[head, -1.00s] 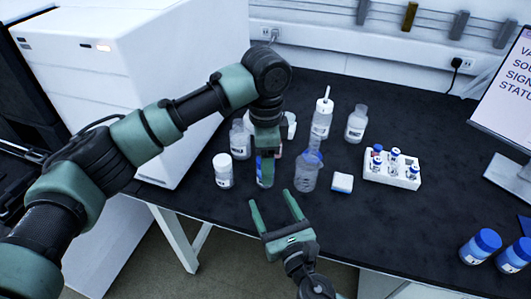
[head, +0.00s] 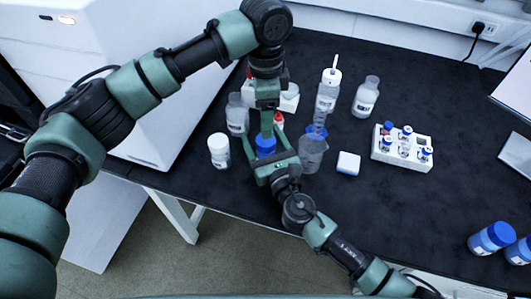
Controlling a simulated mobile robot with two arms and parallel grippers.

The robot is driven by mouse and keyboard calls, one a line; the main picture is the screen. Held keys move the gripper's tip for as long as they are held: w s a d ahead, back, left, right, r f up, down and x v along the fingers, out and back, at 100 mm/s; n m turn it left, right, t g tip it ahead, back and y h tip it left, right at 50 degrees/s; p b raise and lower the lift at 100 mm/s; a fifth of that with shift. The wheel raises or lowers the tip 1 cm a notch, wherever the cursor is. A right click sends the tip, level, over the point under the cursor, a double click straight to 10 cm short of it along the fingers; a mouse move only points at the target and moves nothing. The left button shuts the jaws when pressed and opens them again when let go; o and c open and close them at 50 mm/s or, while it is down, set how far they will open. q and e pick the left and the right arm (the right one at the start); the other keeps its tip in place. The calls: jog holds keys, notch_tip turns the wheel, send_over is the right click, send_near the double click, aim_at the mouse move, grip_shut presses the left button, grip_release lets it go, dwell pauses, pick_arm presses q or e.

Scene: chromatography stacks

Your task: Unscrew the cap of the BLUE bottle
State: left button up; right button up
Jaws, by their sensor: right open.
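The blue bottle (head: 265,146) stands on the dark bench, with its blue cap showing and its body mostly hidden by my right gripper. My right gripper (head: 262,142) comes in from the front. Its jaws are open, one finger on each side of the blue bottle; I cannot tell whether they touch it. My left gripper (head: 267,127) points down from above, its fingertips at or just above the cap. The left fingers show nearly edge-on, so their opening and any contact with the cap are unclear.
A white bottle (head: 219,151) stands close on the left. A vial rack (head: 402,150) is farther right.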

aim_at(266, 152)
pick_arm(q)
jog(key=shift+s+r, duration=0.1)
pick_arm(e)
jog(key=shift+w, duration=0.15)
grip_shut()
dwell(0.3)
pick_arm(q)
jog(key=shift+f, duration=4.05)
